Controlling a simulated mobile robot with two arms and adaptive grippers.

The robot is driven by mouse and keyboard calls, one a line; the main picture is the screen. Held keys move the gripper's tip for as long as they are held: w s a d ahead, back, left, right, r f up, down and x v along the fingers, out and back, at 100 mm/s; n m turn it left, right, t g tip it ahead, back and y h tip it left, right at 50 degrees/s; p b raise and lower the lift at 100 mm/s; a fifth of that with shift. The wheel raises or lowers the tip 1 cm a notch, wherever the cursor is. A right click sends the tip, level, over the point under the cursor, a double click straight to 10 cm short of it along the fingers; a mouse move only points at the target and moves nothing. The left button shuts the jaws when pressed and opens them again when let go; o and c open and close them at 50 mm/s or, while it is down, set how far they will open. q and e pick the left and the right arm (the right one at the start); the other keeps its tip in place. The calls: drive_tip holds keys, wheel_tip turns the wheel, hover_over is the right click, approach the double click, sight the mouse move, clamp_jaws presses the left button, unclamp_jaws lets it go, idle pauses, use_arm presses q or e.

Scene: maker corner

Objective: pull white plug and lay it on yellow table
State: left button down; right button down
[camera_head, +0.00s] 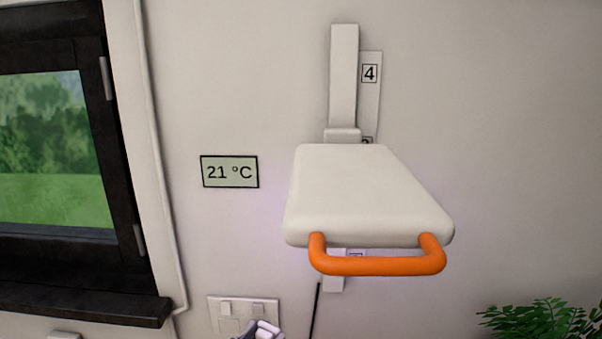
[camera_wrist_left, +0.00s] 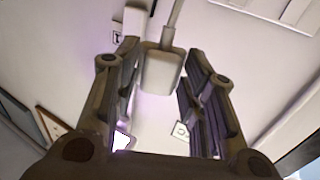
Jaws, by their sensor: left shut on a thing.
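In the left wrist view a white plug-like block (camera_wrist_left: 162,70) with a cord running up from it sits between the fingers of my left gripper (camera_wrist_left: 160,105). The gripper is shut on it. I cannot tell whether the plug is still seated in a socket. In the head view only the tip of my left gripper (camera_head: 262,331) shows at the bottom edge, in front of the lower part of a white switch plate (camera_head: 215,309); the plug is not clear there. The yellow table and my right gripper are in neither view.
A white slab (camera_head: 355,190) with an orange handle (camera_head: 378,266) juts from a numbered wall strip (camera_head: 371,95), above and right of my gripper. A dark cord (camera_head: 316,312) hangs below it. A black-framed window (camera_head: 120,170) is left, a plant (camera_head: 545,322) lower right.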

use_arm(q)
drive_tip(key=a+f+n+t+y, duration=0.1)
drive_tip(key=a+f+n+y, duration=0.1)
drive_tip(key=a+y, duration=0.2)
drive_tip(key=s+a+f+n+y, duration=0.1)
drive_tip(key=a+f+n+y, duration=0.1)
drive_tip(key=a, duration=0.6)
drive_tip(key=shift+s+a+n+t+y, duration=0.2)
drive_tip(key=shift+s+n+t+y, duration=0.15)
drive_tip(key=shift+n+y, duration=0.4)
drive_tip(key=c, duration=0.8)
unclamp_jaws()
